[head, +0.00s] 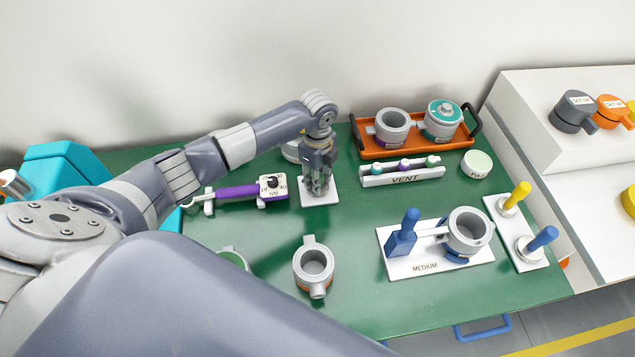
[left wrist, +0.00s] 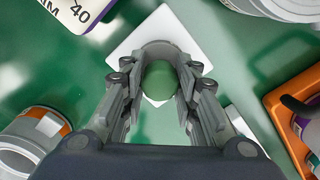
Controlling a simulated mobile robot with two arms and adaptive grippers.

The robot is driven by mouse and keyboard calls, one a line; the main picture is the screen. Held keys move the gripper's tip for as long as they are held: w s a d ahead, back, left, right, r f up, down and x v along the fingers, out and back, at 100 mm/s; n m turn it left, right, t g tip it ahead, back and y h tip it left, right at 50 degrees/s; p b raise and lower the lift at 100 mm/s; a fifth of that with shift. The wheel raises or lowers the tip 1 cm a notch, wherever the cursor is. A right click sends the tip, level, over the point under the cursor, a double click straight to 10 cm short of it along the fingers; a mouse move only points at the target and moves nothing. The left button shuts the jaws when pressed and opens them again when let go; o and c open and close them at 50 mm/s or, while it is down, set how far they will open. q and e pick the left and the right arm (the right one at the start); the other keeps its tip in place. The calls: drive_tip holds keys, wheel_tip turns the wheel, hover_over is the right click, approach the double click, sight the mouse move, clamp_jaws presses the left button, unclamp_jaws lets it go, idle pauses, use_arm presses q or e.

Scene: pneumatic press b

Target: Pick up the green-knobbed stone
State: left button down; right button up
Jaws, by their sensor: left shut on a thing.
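The stone shows in the left wrist view as a round green knob (left wrist: 160,80) with a grey curved body behind it, over a white square plate (left wrist: 121,47). My left gripper (left wrist: 158,95) has its fingers on both sides of the knob, shut on it. In the head view my left gripper (head: 318,183) points down over the same white plate (head: 320,200), and its fingers hide the stone. I cannot tell whether the stone touches the plate. My right gripper is not in view.
Close by are a purple-handled tool (head: 237,191), a white VENT rack (head: 402,177) and an orange tray (head: 416,144) with grey cups. A grey cup (head: 314,267) stands nearer. The white MEDIUM plate (head: 430,262) and a pegged plate (head: 519,240) lie right. Green table (head: 355,235) is bare between.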

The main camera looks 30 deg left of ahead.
use_arm(q)
wheel_tip(320, 180, up, 9)
drive_tip(key=shift+w+r+b, duration=0.1)
drive_tip(key=shift+b, duration=1.1)
drive_tip(key=shift+r, duration=0.45)
drive_tip(key=c, duration=1.9)
unclamp_jaws()
drive_tip(key=shift+c, duration=1.4)
